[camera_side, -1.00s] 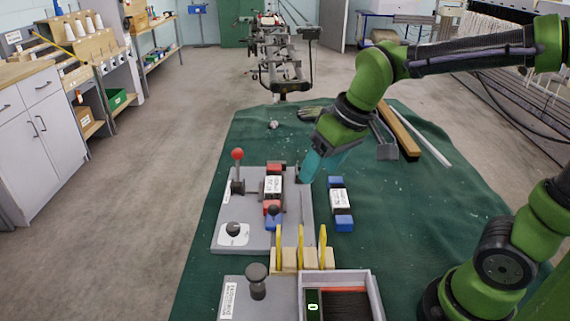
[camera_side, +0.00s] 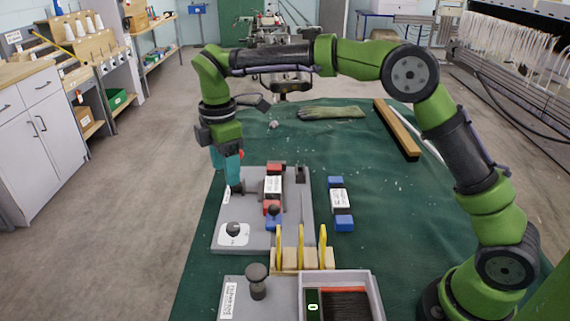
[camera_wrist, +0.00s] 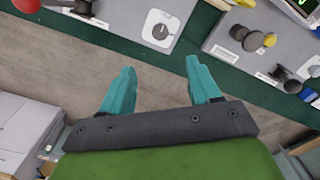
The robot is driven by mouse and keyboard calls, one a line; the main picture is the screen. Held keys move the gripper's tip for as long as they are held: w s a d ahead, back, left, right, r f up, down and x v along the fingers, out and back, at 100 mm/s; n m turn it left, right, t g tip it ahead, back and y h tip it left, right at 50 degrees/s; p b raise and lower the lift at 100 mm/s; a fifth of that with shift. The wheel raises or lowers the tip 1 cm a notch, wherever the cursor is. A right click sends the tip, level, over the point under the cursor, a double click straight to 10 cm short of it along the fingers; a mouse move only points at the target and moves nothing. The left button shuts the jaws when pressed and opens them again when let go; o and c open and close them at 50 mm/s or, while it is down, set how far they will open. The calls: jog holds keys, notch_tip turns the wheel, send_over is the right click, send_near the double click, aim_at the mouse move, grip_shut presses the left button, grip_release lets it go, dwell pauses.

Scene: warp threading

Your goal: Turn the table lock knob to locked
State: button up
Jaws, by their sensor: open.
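The lock knob is a dark round knob (camera_side: 234,229) on a white dial plate at the front left of the grey panel (camera_side: 262,236). It also shows in the wrist view (camera_wrist: 160,31), near the top centre. The print around the dial is too small to read. My gripper (camera_side: 228,178) points down over the panel's left edge, behind the knob in the side view. Its teal fingers (camera_wrist: 160,68) are spread and empty in the wrist view, apart from the knob.
A lever with a red ball (camera_wrist: 26,5) stands close to my gripper and is mostly hidden by it in the side view. Red and blue clamps with white labels (camera_side: 273,187) lie to the right. Yellow uprights (camera_side: 301,246) and a black post knob (camera_side: 257,279) stand in front.

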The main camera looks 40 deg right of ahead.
aim_at(233, 226)
notch_tip(233, 226, down, 16)
dwell(0.4)
jog(key=shift+c, duration=0.4)
jog(key=c, duration=1)
